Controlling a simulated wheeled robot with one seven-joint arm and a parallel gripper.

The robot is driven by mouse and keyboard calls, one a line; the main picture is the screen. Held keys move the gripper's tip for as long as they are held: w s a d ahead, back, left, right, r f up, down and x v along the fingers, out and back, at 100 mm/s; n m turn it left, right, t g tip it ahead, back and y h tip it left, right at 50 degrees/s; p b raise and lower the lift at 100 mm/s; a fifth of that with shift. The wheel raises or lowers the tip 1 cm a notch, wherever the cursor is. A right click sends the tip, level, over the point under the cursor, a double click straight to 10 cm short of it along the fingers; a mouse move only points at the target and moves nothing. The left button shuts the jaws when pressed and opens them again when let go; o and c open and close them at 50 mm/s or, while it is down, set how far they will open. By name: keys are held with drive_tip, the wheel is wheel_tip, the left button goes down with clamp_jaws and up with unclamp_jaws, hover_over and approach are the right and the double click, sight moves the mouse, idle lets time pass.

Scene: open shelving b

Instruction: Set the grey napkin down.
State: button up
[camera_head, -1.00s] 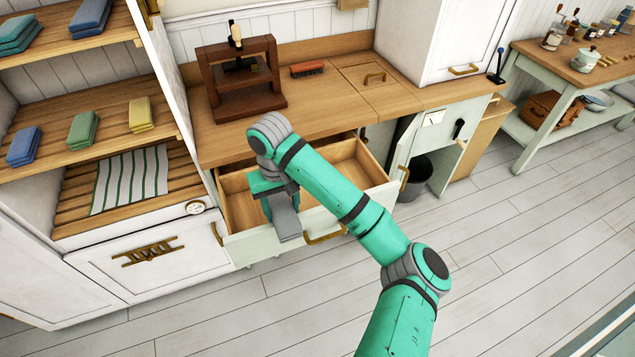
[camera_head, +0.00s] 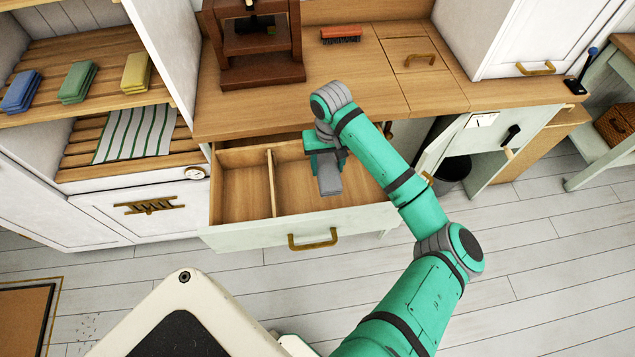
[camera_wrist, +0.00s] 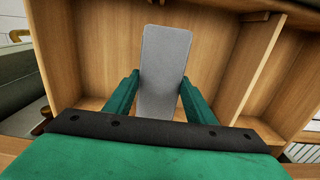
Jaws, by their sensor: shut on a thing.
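My gripper (camera_head: 326,160) is shut on the grey napkin (camera_head: 329,182), a folded flat grey strip. It holds the napkin over the right compartment of the open wooden drawer (camera_head: 300,227). In the wrist view, the napkin (camera_wrist: 165,60) sits between the two green fingers of my gripper (camera_wrist: 160,95), with the wooden drawer floor behind it. The napkin seems to be above the floor, but the exact gap cannot be told. A thin divider (camera_head: 271,183) splits the drawer; the left compartment looks empty. My arm hides part of the right compartment.
Shelves at left hold folded blue, green and yellow cloths (camera_head: 78,82) and a striped cloth (camera_head: 137,134). A cabinet door (camera_head: 480,150) stands open at right.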

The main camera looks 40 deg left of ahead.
sight(327, 167)
drive_tip(key=shift+f, duration=4.25)
drive_tip(key=shift+f, duration=0.15)
drive_tip(key=o, duration=1.1)
drive_tip(key=shift+o, duration=0.4)
drive_tip(key=shift+s, duration=0.15)
wheel_tip(327, 167, up, 12)
drive_tip(key=shift+r, duration=0.2)
